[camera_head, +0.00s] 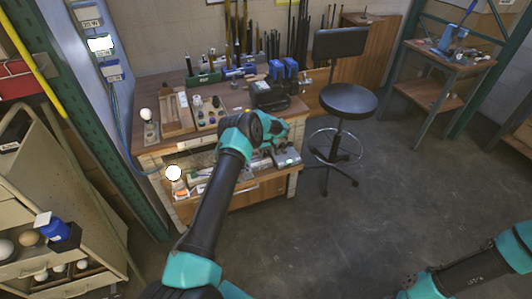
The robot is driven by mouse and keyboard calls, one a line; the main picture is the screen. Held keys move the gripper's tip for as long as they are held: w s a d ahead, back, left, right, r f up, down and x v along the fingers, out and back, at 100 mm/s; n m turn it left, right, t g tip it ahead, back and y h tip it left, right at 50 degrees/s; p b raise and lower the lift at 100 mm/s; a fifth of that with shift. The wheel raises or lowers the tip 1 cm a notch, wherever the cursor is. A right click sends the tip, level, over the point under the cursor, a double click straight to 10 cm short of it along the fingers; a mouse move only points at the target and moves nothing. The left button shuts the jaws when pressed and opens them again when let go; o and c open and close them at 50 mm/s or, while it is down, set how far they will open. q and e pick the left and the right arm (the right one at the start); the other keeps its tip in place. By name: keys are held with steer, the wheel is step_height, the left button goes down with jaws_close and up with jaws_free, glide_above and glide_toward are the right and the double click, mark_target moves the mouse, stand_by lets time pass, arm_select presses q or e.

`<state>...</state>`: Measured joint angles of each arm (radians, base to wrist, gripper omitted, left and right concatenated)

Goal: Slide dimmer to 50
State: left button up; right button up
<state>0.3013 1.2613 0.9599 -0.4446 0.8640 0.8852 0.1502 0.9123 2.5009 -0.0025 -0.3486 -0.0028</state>
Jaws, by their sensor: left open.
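My left gripper (283,136) is over the front right part of the workbench, jaws open, seen small and partly behind my own wrist. A grey box with a small green light (287,158) lies just below it on the lower bench level; it may be the dimmer, but its slider and any scale are too small to read. I cannot tell if the gripper touches it. A glowing round bulb (174,172) stands at the front left of the bench, above a small base with an orange part (181,192). My right gripper is out of view.
A black device (268,96) sits behind my wrist. A black stool (348,100) stands right of the bench. Open floor lies to the right.

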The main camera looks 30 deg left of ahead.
arm_select(q)
steer(key=shift+c, duration=0.3)
jaws_close()
stand_by(0.3)
